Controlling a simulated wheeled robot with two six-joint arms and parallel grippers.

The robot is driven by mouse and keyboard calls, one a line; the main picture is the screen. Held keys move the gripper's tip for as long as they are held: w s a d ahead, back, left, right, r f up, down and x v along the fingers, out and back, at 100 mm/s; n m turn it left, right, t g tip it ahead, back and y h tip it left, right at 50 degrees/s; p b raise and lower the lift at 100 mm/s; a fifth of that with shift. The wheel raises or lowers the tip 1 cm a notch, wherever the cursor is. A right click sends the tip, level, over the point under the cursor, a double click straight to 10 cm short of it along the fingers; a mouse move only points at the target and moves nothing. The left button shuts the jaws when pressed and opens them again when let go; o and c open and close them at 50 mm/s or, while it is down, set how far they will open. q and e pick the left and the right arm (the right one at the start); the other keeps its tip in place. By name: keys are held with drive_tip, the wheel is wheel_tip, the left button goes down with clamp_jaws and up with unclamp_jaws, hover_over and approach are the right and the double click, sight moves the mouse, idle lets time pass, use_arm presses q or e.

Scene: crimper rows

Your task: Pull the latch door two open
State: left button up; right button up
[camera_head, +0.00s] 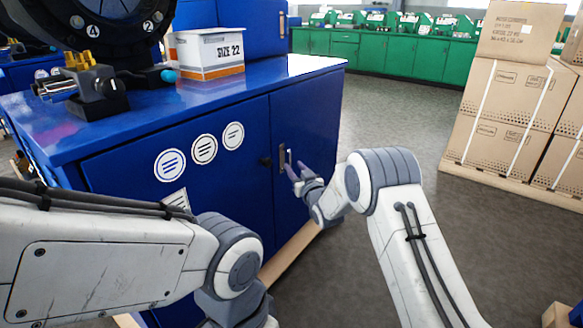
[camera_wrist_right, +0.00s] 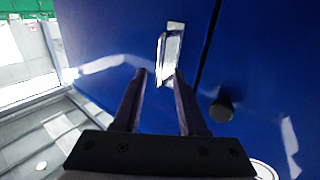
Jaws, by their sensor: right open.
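The blue cabinet (camera_head: 190,125) has two doors on its front. The right-hand door (camera_head: 310,120) is shut, with a metal latch plate (camera_head: 282,158) near its left edge; the latch also shows in the right wrist view (camera_wrist_right: 171,52). A dark round knob (camera_head: 266,161) sits on the neighbouring door, beside the seam, and in the wrist view (camera_wrist_right: 222,107). My right gripper (camera_head: 291,163) is open just in front of the latch, its two fingers (camera_wrist_right: 158,78) pointing at it with nothing clearly between them. My left arm crosses the lower left; its gripper is not in view.
A box marked SIZE 22 (camera_head: 208,53) and a dark crimping tool (camera_head: 95,88) stand on the cabinet top. Stacked cartons (camera_head: 510,110) are at the right. Green cabinets (camera_head: 400,52) line the back. The grey floor (camera_head: 400,120) between is clear.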

sight(289, 161)
drive_tip(key=shift+b+x, duration=0.4)
drive_tip(key=shift+x, duration=1.5)
clamp_jaws()
drive_tip(key=shift+a, duration=0.1)
